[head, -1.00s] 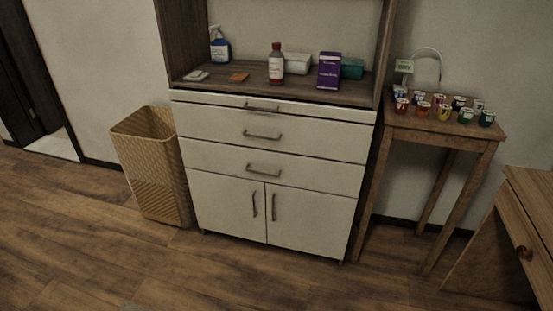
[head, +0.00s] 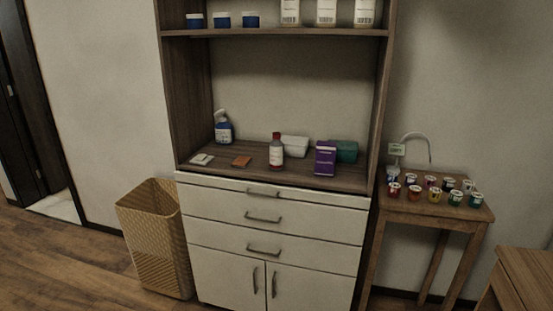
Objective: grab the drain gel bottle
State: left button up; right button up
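A bottle with a red cap, a white label and a reddish body (head: 276,153) stands upright on the cabinet's counter (head: 225,174), near its front middle. It may be the drain gel bottle, but its label is too small to read. A blue spray bottle with a white trigger head (head: 223,130) stands at the back left of the same counter. Neither of my grippers shows in the head view.
A purple box (head: 325,158), a white tub (head: 295,146), a teal box (head: 345,151), an orange item (head: 241,161) and a pale flat item (head: 202,159) share the counter. A shelf (head: 270,33) hangs above. A wicker basket (head: 155,240) and a side table (head: 430,212) with small cups flank the cabinet.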

aim_at(276, 146)
jog(key=i+l+u, duration=0.65)
jog(key=i+l, duration=0.4)
jog(key=i+l+u, duration=0.35)
jog(key=l, duration=0.35)
jog(key=i, duration=0.1)
